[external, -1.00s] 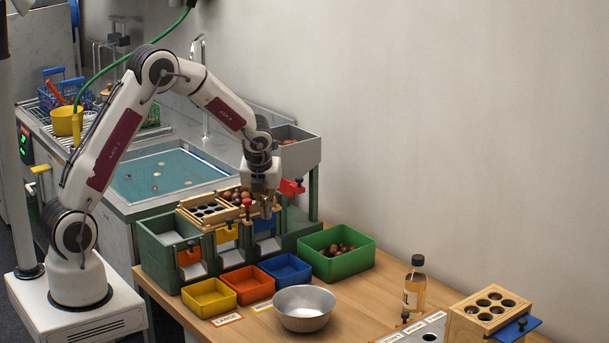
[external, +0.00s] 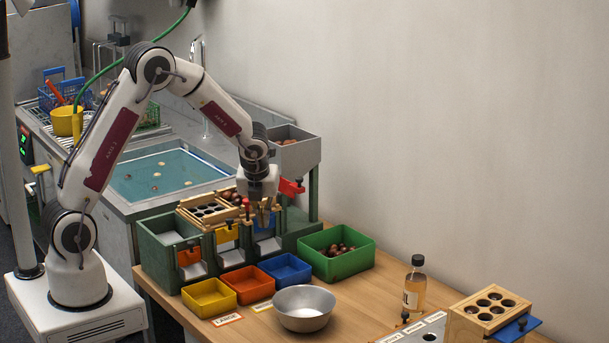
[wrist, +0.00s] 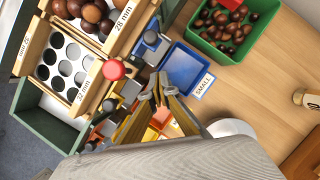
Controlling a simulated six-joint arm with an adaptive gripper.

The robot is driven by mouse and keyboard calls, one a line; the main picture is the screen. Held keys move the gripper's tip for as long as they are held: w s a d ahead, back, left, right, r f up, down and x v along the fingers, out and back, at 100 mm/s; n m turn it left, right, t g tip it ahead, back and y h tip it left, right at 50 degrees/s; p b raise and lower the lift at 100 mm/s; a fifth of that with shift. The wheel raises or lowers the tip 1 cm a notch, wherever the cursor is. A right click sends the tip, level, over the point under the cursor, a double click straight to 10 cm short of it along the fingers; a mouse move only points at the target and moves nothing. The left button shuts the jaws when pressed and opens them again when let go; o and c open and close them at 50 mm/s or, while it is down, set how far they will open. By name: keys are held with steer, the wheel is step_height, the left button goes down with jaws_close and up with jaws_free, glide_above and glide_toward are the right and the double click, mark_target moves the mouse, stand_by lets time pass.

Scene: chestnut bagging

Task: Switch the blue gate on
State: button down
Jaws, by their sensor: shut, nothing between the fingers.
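The blue gate (external: 259,226) is on the front of the green sorting stand, above the blue tray (external: 286,268). My gripper (external: 264,224) is shut and empty, pointing down close in front of the blue gate and partly covering it. Whether the fingers touch the gate cannot be told.
A wooden sieve box (external: 210,209) with chestnuts and a red knob (wrist: 113,70) sits on the stand beside my gripper. The yellow gate (external: 227,234) and orange gate (external: 189,256) are left. A green bin (external: 350,262) and steel bowl (external: 304,307) stand nearby.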

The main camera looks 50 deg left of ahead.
steer(key=v, duration=0.7)
steer(key=shift+r, duration=0.25)
steer(key=shift+s+d+n, duration=0.1)
steer(key=shift+n, duration=0.2)
steer(key=s+r+n+h, duration=0.1)
steer(key=s+r+n, duration=0.3)
steer(key=s+n, duration=0.4)
steer(key=s+d+r+n+t+h, duration=0.1)
steer(key=s+r+n, duration=0.3)
steer(key=s+n, duration=0.5)
steer(key=s+d+r+n+t+h, duration=0.1)
steer(key=s+r+n, duration=0.4)
steer(key=s+n, duration=0.4)
steer(key=shift+s, duration=2.6)
